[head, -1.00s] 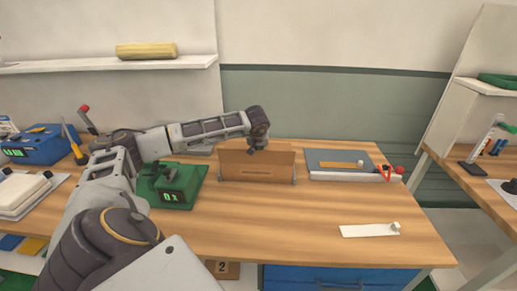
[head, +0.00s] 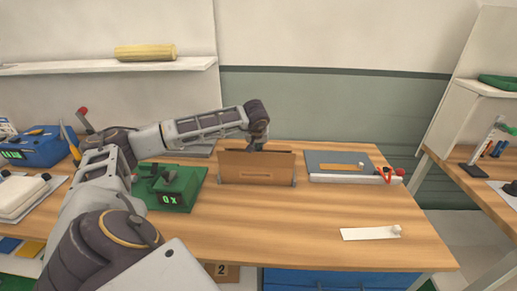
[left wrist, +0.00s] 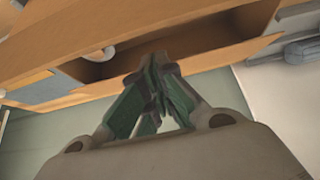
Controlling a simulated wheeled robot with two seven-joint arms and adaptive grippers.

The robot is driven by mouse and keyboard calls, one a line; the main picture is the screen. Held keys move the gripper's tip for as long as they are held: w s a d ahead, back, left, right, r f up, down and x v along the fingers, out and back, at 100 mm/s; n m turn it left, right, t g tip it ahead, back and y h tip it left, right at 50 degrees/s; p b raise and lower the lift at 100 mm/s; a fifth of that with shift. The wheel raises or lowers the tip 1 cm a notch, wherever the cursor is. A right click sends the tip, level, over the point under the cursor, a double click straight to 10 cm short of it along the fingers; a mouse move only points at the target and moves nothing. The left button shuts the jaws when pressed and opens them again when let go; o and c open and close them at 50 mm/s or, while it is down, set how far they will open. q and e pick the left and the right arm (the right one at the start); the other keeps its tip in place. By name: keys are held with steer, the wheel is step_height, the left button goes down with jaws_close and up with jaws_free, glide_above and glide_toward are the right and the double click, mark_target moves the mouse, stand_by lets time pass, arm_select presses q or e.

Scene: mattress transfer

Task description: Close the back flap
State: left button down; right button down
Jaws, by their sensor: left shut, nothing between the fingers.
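A brown cardboard box (head: 256,168) stands near the back of the wooden table in the head view, its front panel facing me. My left gripper (head: 257,147) is at the middle of its top edge, partly hidden behind that edge. In the left wrist view the fingers of my left gripper (left wrist: 160,72) are shut and empty, close to a brown panel with a dark opening. I cannot tell whether they touch it. The back flap cannot be made out clearly in the head view. My right gripper is not in view.
A green device with a display (head: 176,190) stands left of the box. A grey board (head: 335,157) with red-handled tools (head: 388,174) lies to its right. A white strip (head: 370,233) lies at the front right. The table (head: 290,222) in front of the box is clear.

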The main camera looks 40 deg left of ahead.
arm_select(q)
steer(key=v, duration=0.8)
steer(key=shift+s+d, duration=0.3)
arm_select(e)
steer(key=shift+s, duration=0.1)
arm_select(q)
steer(key=shift+r, duration=0.15)
